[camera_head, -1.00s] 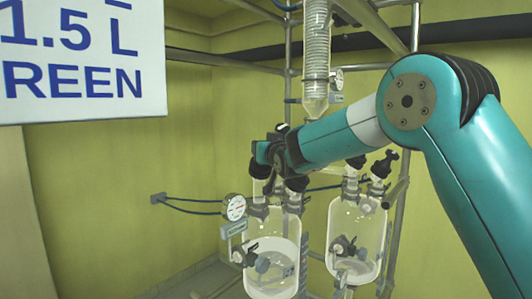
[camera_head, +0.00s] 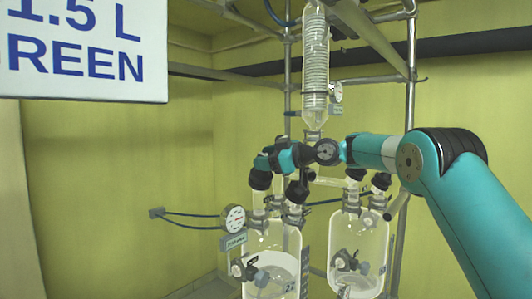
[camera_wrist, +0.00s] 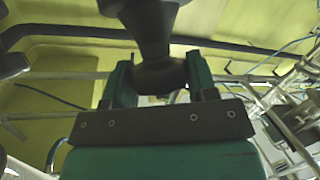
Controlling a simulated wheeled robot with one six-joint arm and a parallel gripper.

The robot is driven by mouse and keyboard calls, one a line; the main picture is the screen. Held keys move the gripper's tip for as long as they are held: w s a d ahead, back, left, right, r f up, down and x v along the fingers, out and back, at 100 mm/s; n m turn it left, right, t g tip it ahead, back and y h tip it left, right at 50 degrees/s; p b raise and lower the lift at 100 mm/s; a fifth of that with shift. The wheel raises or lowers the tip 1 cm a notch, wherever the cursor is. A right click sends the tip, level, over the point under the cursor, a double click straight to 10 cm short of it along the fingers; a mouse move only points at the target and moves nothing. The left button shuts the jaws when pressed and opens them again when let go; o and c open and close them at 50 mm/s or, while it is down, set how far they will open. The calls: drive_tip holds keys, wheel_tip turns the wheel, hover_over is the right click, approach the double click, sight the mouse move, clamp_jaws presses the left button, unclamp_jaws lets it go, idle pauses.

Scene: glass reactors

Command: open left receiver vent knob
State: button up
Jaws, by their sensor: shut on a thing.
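The left receiver (camera_head: 256,238) is a clear glass vessel at the lower middle of the head view, with pale liquid inside. Black fittings stand on its top, one at the left (camera_head: 260,180) and one at the right (camera_head: 296,191). My gripper (camera_head: 268,160) is at these fittings, just above the vessel. In the wrist view, my gripper's green fingers (camera_wrist: 160,78) are shut on a dark vent knob (camera_wrist: 154,40), with a finger on each side. In the head view the gripper hides most of the held knob, and its turn angle cannot be told.
A second glass receiver (camera_head: 358,245) stands to the right. A pressure gauge (camera_head: 233,217) is at the left of the left receiver. A coiled glass condenser (camera_head: 315,60) hangs above, among metal frame poles (camera_head: 410,80). A white sign (camera_head: 85,50) is at upper left.

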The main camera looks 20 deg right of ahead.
drive_tip(key=shift+r+n+g+y+p, duration=0.1)
drive_tip(key=shift+n+g+y+p, duration=0.3)
drive_tip(key=shift+n+g+p, duration=0.9)
drive_tip(key=shift+p, duration=0.3)
drive_tip(key=o, duration=0.9)
drive_tip(key=v, duration=1.7)
drive_tip(key=shift+s+d, duration=0.15)
